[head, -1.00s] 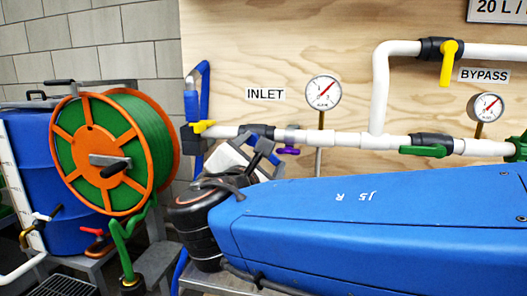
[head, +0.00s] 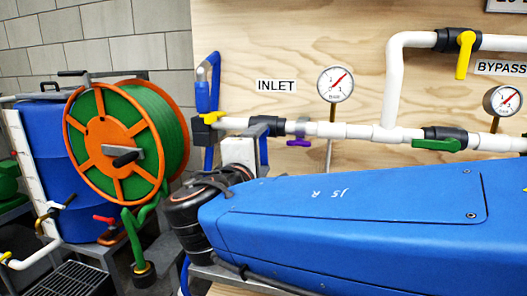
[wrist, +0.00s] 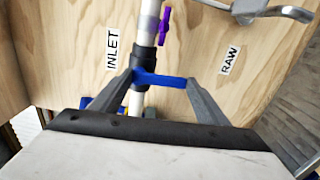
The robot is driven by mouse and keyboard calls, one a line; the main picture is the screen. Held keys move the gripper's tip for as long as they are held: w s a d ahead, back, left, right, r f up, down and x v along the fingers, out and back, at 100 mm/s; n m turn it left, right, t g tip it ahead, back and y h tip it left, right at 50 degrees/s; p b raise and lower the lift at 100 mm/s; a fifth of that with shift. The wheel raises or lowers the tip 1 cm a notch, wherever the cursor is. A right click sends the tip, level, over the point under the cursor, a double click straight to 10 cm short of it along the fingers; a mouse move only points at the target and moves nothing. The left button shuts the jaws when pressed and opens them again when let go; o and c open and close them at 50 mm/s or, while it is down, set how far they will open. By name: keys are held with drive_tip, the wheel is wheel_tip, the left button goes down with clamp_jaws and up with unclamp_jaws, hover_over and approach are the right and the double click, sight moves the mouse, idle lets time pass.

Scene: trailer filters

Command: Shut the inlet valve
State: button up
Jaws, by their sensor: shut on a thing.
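The inlet valve has a black body (wrist: 143,58) on the white pipe beside the INLET label in the wrist view. Its blue handle (wrist: 160,79) lies crosswise to the pipe there. My gripper (wrist: 161,76) has one grey finger at each end of this handle and is shut on it. In the head view the black valve body (head: 268,122) sits on the pipe below the INLET sign (head: 276,86). My gripper (head: 258,134) reaches up to it from below. The handle is mostly hidden by my fingers there.
A purple-handled valve (head: 299,143) is close to the right on the same pipe, and a yellow handle (head: 212,117) is close to the left. A gauge (head: 335,84) stands above the pipe. A green hose reel (head: 125,140) is at the left.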

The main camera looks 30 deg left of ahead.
drive_tip(key=shift+a+f+m, duration=0.1)
drive_tip(key=shift+m, duration=0.3)
drive_tip(key=o, duration=1.5)
drive_tip(key=shift+s, duration=0.2)
drive_tip(key=v, duration=1.7)
